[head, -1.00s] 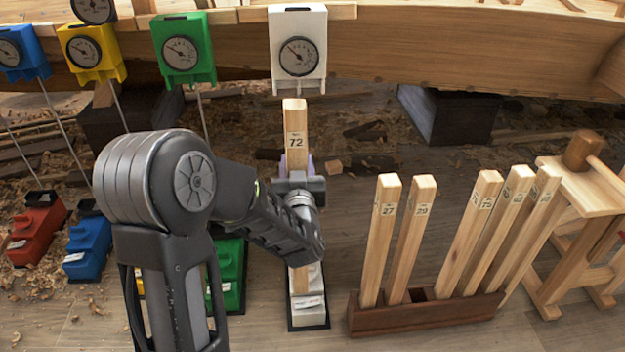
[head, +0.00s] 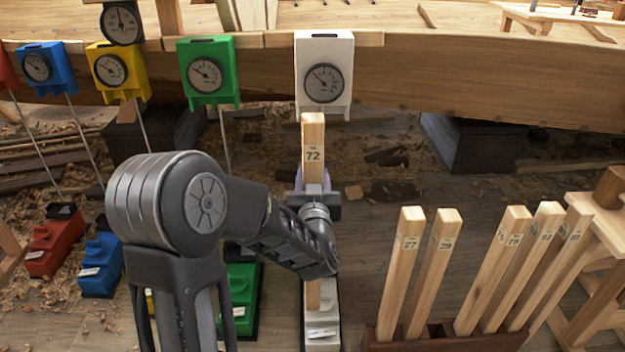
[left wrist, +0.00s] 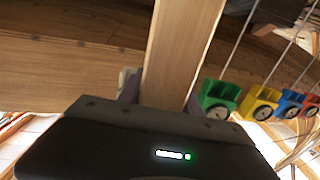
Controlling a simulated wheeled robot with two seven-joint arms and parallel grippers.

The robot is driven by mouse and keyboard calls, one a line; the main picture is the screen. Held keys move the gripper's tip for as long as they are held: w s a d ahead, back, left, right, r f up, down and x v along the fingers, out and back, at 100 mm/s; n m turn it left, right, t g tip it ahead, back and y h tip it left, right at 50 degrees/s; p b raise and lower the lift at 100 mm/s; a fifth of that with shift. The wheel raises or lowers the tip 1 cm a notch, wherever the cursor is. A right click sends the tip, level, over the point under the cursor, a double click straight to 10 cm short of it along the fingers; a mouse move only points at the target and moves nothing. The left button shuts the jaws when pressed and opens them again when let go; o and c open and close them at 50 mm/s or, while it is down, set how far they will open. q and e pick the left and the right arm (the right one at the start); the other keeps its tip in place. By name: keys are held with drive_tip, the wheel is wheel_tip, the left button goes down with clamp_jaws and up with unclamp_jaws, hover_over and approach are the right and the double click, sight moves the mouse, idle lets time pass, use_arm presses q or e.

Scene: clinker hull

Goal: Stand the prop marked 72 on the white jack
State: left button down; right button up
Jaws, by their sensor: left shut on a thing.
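The prop marked 72 (head: 313,135) is a square light wooden post, held upright. My left gripper (head: 315,190) is shut on it around mid-height; the prop also shows between the fingers in the left wrist view (left wrist: 178,50). The white jack (head: 322,325) stands on the floor below. The prop's lower end shows just over the jack's top; I cannot tell whether they touch. The white gauge block (head: 324,55) hangs on the hull above, and the prop's top overlaps its lower edge in the head view. My right gripper is not in view.
A dark wooden rack (head: 445,342) holds several other props at the right, beside a wooden stand (head: 600,225). Green (head: 240,290), blue (head: 102,263) and red (head: 52,245) jacks stand left. The hull plank (head: 450,75) crosses above; dark blocks sit below it.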

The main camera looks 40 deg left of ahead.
use_arm(q)
drive_tip(key=w+a+f+b, duration=0.3)
drive_tip(key=w+a, duration=0.3)
drive_tip(key=w, duration=0.2)
drive_tip(key=w+a+f+b, duration=0.3)
drive_tip(key=w+a, duration=0.3)
drive_tip(key=w, duration=0.2)
drive_tip(key=shift+w+a+f+b, duration=0.2)
drive_tip(key=shift+w+a+b, duration=0.15)
drive_tip(key=shift+w+a, duration=0.05)
idle(2.0)
idle(0.3)
drive_tip(key=shift+f+b, duration=0.3)
drive_tip(key=shift+f, duration=0.05)
idle(0.5)
drive_tip(key=shift+w+a, duration=0.1)
idle(0.5)
